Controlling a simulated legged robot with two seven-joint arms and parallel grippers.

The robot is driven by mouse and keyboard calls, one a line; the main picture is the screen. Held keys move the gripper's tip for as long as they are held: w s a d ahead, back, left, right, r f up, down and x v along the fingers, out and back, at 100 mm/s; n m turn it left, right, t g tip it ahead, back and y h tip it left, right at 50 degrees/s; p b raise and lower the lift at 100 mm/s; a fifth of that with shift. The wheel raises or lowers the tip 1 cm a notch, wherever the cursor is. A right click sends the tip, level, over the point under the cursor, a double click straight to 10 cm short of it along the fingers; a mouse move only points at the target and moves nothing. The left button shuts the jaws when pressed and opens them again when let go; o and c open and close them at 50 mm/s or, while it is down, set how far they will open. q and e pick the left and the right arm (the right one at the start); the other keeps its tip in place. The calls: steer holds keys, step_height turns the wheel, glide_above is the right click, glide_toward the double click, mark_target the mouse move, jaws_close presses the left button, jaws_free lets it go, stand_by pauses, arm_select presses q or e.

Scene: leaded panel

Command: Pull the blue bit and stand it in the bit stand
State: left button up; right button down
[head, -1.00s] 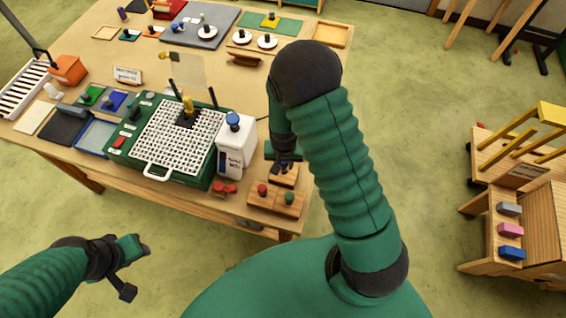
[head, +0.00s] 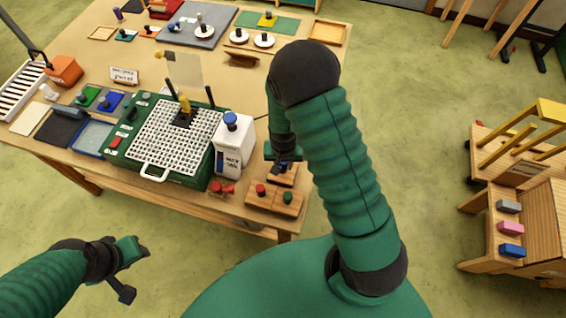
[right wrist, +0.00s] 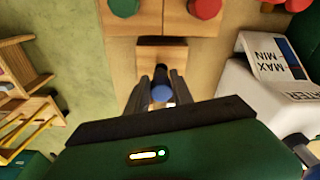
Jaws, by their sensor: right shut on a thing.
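My right gripper (head: 283,168) points down over a small wooden block (head: 284,181) near the table's right front corner. In the right wrist view its two dark fingers (right wrist: 162,88) are shut on the blue bit (right wrist: 162,93), whose round blue top shows between them. The same small block (right wrist: 162,52) lies just beyond the fingertips. My left gripper (head: 136,270) is open and empty, off the table's front.
A white bottle (head: 232,150) with a blue cap stands left of the small block. A green case with a white grid (head: 176,133) lies farther left. Red knobs (head: 222,187) sit near the front edge.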

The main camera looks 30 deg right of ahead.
steer(key=shift+f+b, duration=0.6)
steer(key=shift+f, duration=0.3)
steer(key=c, duration=1)
jaws_free()
steer(key=shift+c, duration=0.2)
steer(key=shift+r, duration=0.15)
step_height(320, 180, up, 16)
steer(key=s+a+b, duration=0.1)
steer(key=shift+s+r, duration=0.2)
steer(key=shift+s, duration=0.05)
steer(key=s+a+f+n+t+b, duration=0.1)
steer(key=s+a+f+n+b, duration=0.5)
steer(key=s+f+n+b, duration=0.1)
step_height(320, 180, down, 3)
steer(key=shift+a+r+y+b, duration=0.15)
steer(key=shift+y+b, duration=0.25)
steer(key=shift+b, duration=0.45)
